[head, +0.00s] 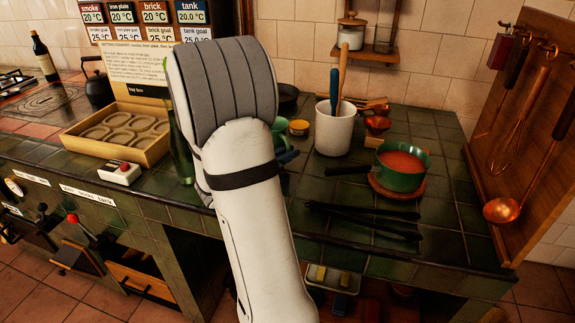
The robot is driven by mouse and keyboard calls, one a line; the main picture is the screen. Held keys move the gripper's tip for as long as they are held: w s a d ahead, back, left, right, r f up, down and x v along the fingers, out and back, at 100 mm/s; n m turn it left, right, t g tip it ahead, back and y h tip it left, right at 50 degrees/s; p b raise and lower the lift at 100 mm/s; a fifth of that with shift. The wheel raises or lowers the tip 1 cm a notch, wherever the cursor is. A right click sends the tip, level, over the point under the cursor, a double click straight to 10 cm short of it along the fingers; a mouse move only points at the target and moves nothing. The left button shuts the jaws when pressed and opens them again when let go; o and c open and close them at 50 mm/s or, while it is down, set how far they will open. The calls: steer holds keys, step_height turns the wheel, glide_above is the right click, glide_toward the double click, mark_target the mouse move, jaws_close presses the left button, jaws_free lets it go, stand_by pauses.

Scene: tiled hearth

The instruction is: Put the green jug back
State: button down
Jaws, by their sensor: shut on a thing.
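My arm covers the middle of the view, and my gripper is hidden behind it. No fingers can be made out. A tall, dark green glassy thing (181,155) shows as a narrow strip along the left side of my arm, above the counter's front part. It may be the green jug, but most of it is hidden, and I cannot tell whether it is held or standing. A small teal-green piece (281,140) shows just right of my arm, also mostly covered.
A green saucepan (404,179) of red liquid stands on a wooden trivet at the right. Black tongs (365,212) lie before it. A white utensil crock (334,136), a yellow mould box (105,150) and a red-button box (120,173) also stand on the tiled counter. A copper ladle (502,210) hangs right.

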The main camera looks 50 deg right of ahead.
steer(key=shift+f, duration=1.45)
steer(key=shift+f+b, duration=0.1)
steer(key=shift+b, duration=0.2)
steer(key=shift+f, duration=0.15)
steer(key=c, duration=1.5)
jaws_free()
steer(key=shift+o, duration=0.2)
